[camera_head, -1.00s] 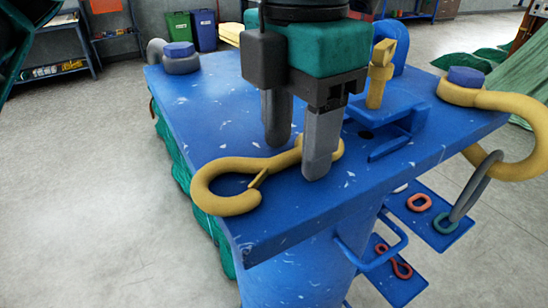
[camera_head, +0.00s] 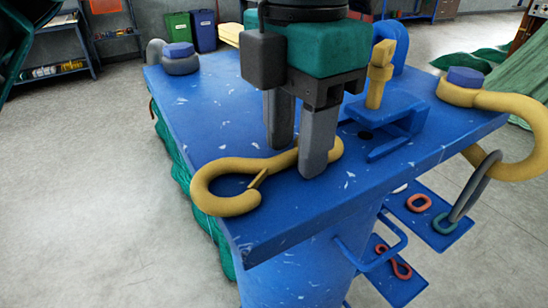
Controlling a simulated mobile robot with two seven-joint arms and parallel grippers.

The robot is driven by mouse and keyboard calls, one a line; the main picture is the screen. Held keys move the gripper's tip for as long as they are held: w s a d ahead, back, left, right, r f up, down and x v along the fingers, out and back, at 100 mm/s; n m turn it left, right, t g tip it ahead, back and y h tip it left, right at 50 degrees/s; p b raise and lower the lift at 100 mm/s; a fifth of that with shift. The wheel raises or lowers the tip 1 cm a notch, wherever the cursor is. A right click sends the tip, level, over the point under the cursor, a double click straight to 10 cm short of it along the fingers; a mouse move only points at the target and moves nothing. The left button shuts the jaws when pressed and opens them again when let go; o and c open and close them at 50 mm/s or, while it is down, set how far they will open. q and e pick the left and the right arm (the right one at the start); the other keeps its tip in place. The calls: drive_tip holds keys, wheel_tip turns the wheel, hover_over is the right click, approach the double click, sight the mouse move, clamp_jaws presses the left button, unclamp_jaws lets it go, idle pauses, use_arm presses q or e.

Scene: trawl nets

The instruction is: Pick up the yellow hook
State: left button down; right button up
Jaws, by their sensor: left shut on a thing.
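The yellow hook (camera_head: 226,204) lies flat on the blue worktable (camera_head: 205,115) near its front edge. Its open curl is at the left and its shank runs up to the right. My left gripper (camera_head: 296,158) points down over the shank end, with one grey finger on the far side and one on the near side. It is shut on the hook, which rests on the tabletop. The near finger hides part of the shank. My right gripper is not in view.
A second, larger yellow hook (camera_head: 512,103) hangs off the table's right corner. A blue bracket (camera_head: 388,148) and an upright yellow fitting (camera_head: 379,77) stand right of my gripper. A grey shackle (camera_head: 181,62) is at the back left. The tabletop's left part is clear.

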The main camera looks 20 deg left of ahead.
sight(296, 150)
use_arm(q)
drive_tip(key=shift+r, duration=0.15)
wheel_tip(296, 150, up, 20)
drive_tip(key=p, duration=0.1)
drive_tip(key=shift+p, duration=0.35)
